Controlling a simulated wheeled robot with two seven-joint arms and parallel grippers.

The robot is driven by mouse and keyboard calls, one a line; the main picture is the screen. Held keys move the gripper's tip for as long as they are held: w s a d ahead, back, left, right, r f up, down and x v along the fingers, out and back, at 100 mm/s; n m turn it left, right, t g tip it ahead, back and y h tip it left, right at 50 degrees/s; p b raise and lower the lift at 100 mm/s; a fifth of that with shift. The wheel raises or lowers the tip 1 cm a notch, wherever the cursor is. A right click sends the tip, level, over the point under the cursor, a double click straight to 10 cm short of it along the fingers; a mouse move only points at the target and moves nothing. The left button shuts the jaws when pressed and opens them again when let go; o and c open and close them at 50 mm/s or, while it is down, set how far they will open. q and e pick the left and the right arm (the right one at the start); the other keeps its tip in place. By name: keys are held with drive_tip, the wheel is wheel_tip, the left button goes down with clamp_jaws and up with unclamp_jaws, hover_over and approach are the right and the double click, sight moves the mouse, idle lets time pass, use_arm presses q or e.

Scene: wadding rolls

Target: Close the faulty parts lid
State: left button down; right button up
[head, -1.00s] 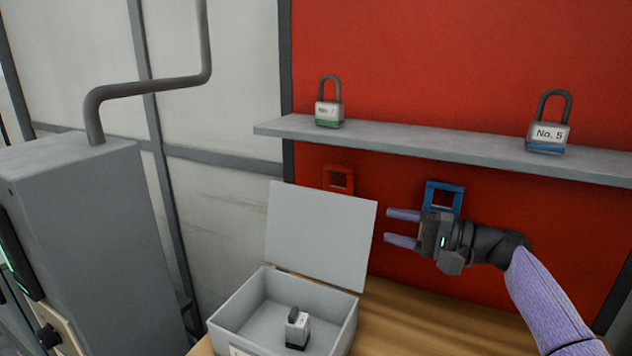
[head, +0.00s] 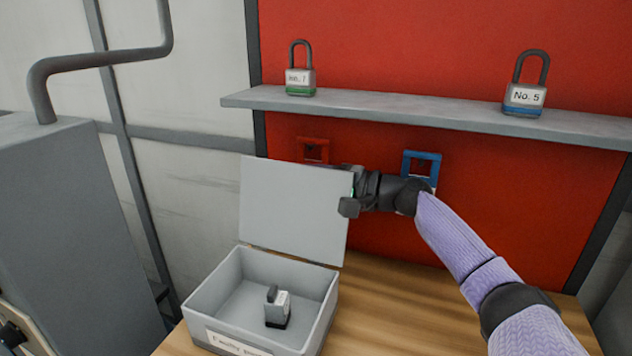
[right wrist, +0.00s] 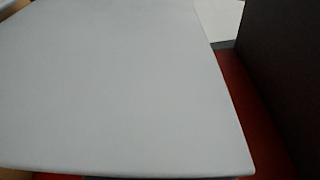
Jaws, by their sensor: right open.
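The grey faulty parts box (head: 203,298) stands on the wooden table with its label on the front. Its flat grey lid (head: 290,205) stands up, tilted back from the hinge at the rear edge. A padlock (head: 278,307) lies inside the box. In the right wrist view the lid (right wrist: 120,90) fills most of the picture at close range. My left gripper is not in view.
A grey shelf (head: 420,112) on the red board holds a green-banded padlock (head: 300,78) and a blue-banded No. 5 padlock (head: 525,95). A red frame (head: 314,148) and a blue frame (head: 425,160) hang below. A grey cabinet (head: 70,220) stands left. Bare table lies right of the box.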

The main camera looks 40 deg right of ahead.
clamp_jaws()
idle(0.4)
drive_tip(key=shift+f, duration=0.1)
idle(0.5)
idle(0.4)
